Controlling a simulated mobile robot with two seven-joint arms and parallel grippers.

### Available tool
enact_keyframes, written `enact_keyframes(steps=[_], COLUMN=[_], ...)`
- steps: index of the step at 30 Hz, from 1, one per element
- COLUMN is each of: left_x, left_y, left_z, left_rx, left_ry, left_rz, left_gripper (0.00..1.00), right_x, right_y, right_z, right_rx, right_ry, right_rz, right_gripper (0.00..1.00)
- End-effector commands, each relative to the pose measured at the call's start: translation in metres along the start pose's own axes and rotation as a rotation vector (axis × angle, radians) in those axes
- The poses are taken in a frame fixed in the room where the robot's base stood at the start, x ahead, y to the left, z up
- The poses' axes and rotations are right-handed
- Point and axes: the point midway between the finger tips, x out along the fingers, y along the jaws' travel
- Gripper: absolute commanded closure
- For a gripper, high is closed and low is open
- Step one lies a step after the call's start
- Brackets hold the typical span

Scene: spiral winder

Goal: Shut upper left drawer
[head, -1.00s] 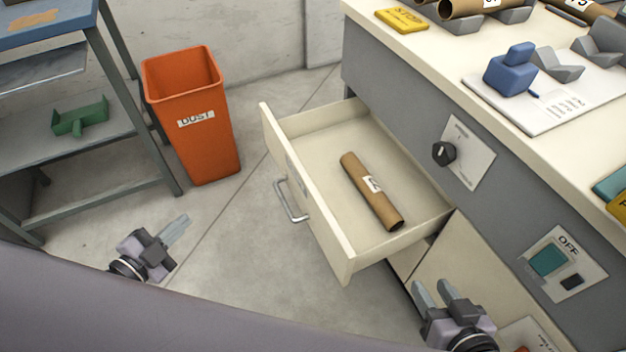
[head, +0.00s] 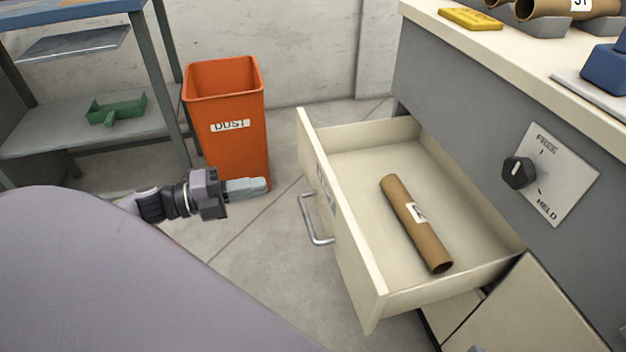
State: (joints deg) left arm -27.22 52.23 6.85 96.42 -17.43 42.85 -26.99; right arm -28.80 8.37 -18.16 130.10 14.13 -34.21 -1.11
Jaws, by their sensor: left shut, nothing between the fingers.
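The upper left drawer (head: 345,240) is pulled well out of the grey cabinet (head: 460,115). Its cream front faces left and carries a metal bar handle (head: 315,220). A brown cardboard tube (head: 415,222) with a white label lies inside on the drawer floor. My left gripper (head: 262,186) is shut and empty. It points right, to the left of the drawer front and apart from the handle, in front of the orange bin in the picture.
An orange bin (head: 226,125) labelled DUST stands behind the left gripper. A shelf unit (head: 75,140) with a green tray (head: 117,108) is at far left. A black knob (head: 518,173) sits on the cabinet face. Floor between bin and drawer is clear.

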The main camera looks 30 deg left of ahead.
Motion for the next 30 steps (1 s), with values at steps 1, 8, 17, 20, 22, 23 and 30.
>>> enact_keyframes(steps=[1, 8, 17, 20, 22, 23, 30], left_x=[0.009, 0.043, 0.081, 0.092, 0.099, 0.101, 0.113], left_y=[0.001, 0.001, 0.001, 0.001, 0.001, 0.001, 0.0], left_z=[0.0, 0.0, 0.001, 0.0, 0.0, 0.0, 0.0], left_rx=[0.002, 0.0, 0.0, 0.0, 0.0, -0.001, -0.002], left_ry=[0.004, 0.001, 0.0, 0.0, 0.0, 0.0, -0.001], left_rz=[-0.004, -0.004, -0.003, -0.003, -0.002, -0.002, -0.001], left_gripper=[1.0, 1.0, 1.0, 1.0, 1.0, 1.0, 1.0], right_x=[0.003, 0.009, 0.013, 0.013, 0.012, 0.011, 0.006], right_y=[-0.001, -0.007, -0.01, -0.007, -0.006, -0.005, -0.003], right_z=[0.002, 0.004, 0.006, 0.006, 0.004, 0.003, 0.006], right_rx=[0.008, 0.047, 0.058, 0.038, 0.026, 0.02, -0.003], right_ry=[0.005, 0.018, 0.037, 0.049, 0.06, 0.065, 0.069], right_rz=[-0.009, -0.05, -0.07, -0.057, -0.052, -0.05, -0.04], right_gripper=[0.57, 0.57, 0.57, 0.57, 0.57, 0.57, 0.57])
